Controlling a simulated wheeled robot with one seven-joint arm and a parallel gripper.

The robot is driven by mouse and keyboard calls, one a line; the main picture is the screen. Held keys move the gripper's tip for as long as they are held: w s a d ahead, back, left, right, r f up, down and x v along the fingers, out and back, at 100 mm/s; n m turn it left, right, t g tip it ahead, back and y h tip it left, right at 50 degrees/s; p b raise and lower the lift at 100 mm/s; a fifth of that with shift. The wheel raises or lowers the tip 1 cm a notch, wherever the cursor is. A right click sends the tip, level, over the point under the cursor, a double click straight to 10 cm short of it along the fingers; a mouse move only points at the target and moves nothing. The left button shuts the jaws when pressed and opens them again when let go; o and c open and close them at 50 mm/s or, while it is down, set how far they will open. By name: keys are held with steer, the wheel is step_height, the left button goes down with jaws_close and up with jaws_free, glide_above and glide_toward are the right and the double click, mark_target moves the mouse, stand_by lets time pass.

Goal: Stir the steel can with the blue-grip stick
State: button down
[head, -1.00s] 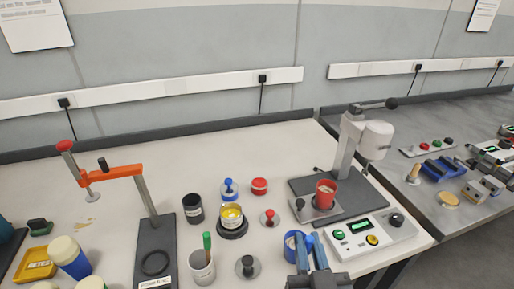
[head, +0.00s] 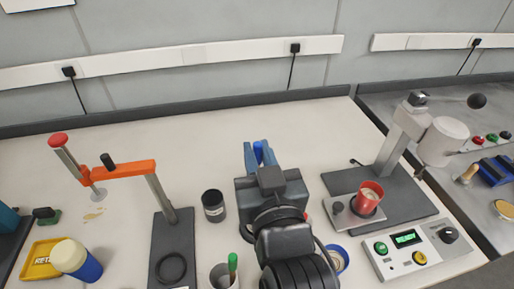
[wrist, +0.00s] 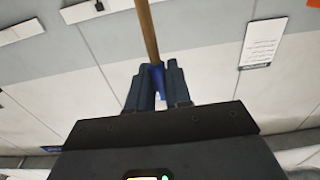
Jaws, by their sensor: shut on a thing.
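My gripper (head: 258,155) is shut on the blue-grip stick (head: 258,150) over the middle of the bench. In the wrist view, the stick's blue grip (wrist: 157,78) is between my fingers (wrist: 158,85), and its wooden shaft (wrist: 147,30) runs out past the top edge. In the head view the shaft's end is hidden. A grey can (head: 221,276) with a green-grip stick (head: 233,264) in it stands at the bottom, left of my arm. I cannot tell whether it is the steel can. The yellow-filled can seen earlier is hidden behind my gripper and arm.
A black can (head: 213,205) stands left of my gripper. A blue can (head: 338,260) is partly hidden right of my arm. The orange-armed stand (head: 172,240) is at left. A press (head: 400,150) with a red cup (head: 368,197) is at right. The back bench (head: 200,130) is clear.

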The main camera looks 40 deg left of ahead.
step_height(320, 180, down, 11)
steer(key=b, duration=0.8)
steer(key=shift+b, duration=0.4)
steer(key=shift+r, duration=0.15)
